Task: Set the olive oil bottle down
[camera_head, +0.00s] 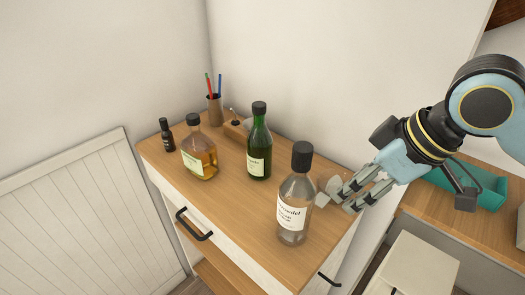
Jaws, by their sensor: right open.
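Several bottles stand upright on a wooden cabinet top (223,223). A tall green bottle (259,145) with a dark cap and pale label stands at the middle; the small labels do not show for certain which bottle holds olive oil. A clear bottle (296,195) with a black cap and white label stands near the front right edge. A squat amber bottle (199,153) and a small dark bottle (167,136) stand to the left. My right gripper (338,195) is open, just right of the clear bottle, with nothing held between its fingers. My left gripper is out of view.
A pen cup (215,109) and a small wooden object stand at the back by the wall. The cabinet top is bare at front left and centre. A teal tray (484,192) lies on a wooden surface at right. Black drawer handles (193,226) stick out at the front.

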